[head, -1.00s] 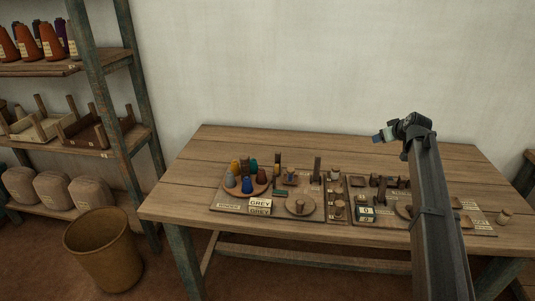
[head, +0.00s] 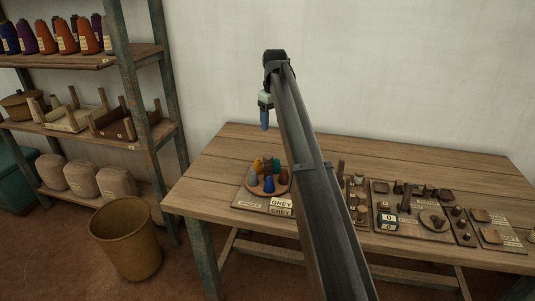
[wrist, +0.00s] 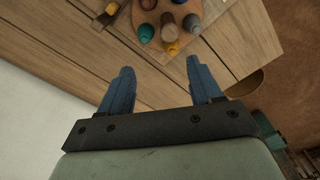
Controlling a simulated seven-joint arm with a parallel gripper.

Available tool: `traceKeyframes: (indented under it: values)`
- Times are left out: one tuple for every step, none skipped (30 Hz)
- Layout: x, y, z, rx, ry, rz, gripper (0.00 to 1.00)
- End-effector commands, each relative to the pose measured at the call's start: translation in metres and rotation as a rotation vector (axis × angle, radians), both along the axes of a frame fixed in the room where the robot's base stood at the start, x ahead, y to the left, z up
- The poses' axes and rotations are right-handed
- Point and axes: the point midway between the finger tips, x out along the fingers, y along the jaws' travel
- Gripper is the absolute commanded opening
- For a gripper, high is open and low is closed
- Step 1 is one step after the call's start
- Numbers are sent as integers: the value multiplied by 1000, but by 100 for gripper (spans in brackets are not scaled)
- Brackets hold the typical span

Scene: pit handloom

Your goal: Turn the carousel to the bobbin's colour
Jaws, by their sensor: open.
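The carousel (head: 262,193) is a round wooden plate at the left of the bench, bearing several coloured cones. I cannot make out the bobbin; my arm hides part of the board.
Cards reading GREY (head: 281,203) lie at the board's front edge. Boards with small wooden parts and a counter (head: 388,219) fill the right of the bench (head: 225,165). A shelf rack stands left, with a basket (head: 126,240) on the floor. The bench's back left is bare.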

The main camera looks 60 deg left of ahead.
Motion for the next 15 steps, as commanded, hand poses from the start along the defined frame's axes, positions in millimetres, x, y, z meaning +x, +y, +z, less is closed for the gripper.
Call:
traceKeyframes:
  values:
    - [-9, 4, 3, -17, 0, 5, 64]
    - [-12, 4, 4, -25, 0, 7, 64]
    - [-16, 4, 5, -34, 0, 8, 64]
    - [-17, 5, 4, -38, 0, 9, 64]
    - [-19, 5, 4, -41, 0, 10, 64]
    - [-20, 4, 2, -44, 0, 10, 64]
    - [-20, 4, 0, -44, 0, 10, 64]
    - [-20, 4, -3, -45, 0, 10, 64]
    - [-20, 4, -7, -44, 0, 10, 64]
    - [-20, 3, -11, -44, 0, 10, 64]
    - [-20, 3, -15, -44, 0, 10, 64]
    - [-20, 3, -21, -44, 0, 10, 64]
    - [-20, 3, -27, -43, 0, 10, 64]
    - [-19, 3, -32, -43, 0, 10, 64]
    - [-19, 3, -39, -44, 1, 10, 64]
